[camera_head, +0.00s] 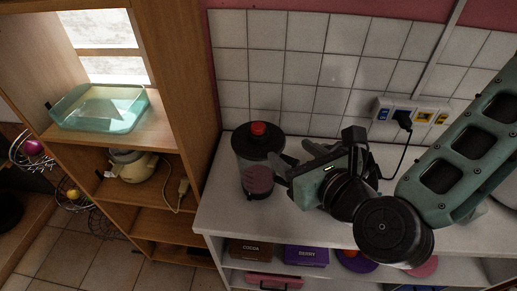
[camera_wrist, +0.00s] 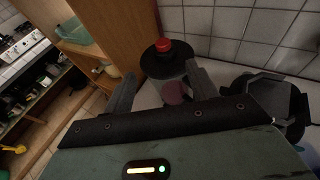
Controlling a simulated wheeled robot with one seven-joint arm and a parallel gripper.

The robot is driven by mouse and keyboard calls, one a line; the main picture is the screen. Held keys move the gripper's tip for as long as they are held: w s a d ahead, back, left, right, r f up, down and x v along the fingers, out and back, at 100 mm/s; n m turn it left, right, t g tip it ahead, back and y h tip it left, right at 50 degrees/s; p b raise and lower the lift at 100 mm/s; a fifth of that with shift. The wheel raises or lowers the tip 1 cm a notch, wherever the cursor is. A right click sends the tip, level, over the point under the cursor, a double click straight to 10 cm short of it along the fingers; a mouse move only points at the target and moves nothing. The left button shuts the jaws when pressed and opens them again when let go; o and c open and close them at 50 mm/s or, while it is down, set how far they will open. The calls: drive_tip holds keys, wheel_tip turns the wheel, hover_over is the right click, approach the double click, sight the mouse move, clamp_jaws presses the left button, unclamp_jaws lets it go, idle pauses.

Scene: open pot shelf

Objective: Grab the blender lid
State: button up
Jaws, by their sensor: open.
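The blender lid (camera_head: 258,138) is a round black disc with a red knob. It sits on top of a clear jar (camera_head: 252,178) near the back left of the white counter, against the tiled wall. The lid also shows in the wrist view (camera_wrist: 170,66), just beyond and between my fingers. My gripper (camera_head: 280,172) is open and empty, just right of the jar in the head view. Its two fingers also show in the wrist view (camera_wrist: 162,77), pointing toward the lid. I cannot tell whether a finger touches the jar.
A wooden shelf (camera_head: 187,110) stands left of the counter, with a teal tray (camera_head: 105,107) and a cream appliance (camera_head: 131,165). A wall socket (camera_head: 412,111) with a black plug and cord is at right. A dark object (camera_wrist: 262,98) stands right of my gripper in the wrist view.

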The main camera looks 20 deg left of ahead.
drive_tip(key=shift+f+b, duration=0.4)
drive_tip(key=shift+b, duration=0.6)
drive_tip(key=p, duration=0.3)
approach(260, 127)
drive_tip(key=w+a, duration=0.1)
drive_tip(key=a, duration=0.2)
drive_tip(key=p+x, duration=0.1)
drive_tip(key=x, duration=0.1)
drive_tip(key=p+x, duration=0.1)
drive_tip(key=x, duration=0.1)
drive_tip(key=d+p+x, duration=0.1)
drive_tip(key=p, duration=0.1)
drive_tip(key=shift+w+a+f, duration=0.3)
drive_tip(key=shift+w+f, duration=0.15)
drive_tip(key=shift+w, duration=0.2)
drive_tip(key=shift+w+a+f, duration=0.15)
drive_tip(key=shift+a+f, duration=0.05)
drive_tip(key=shift+c, duration=0.4)
clamp_jaws()
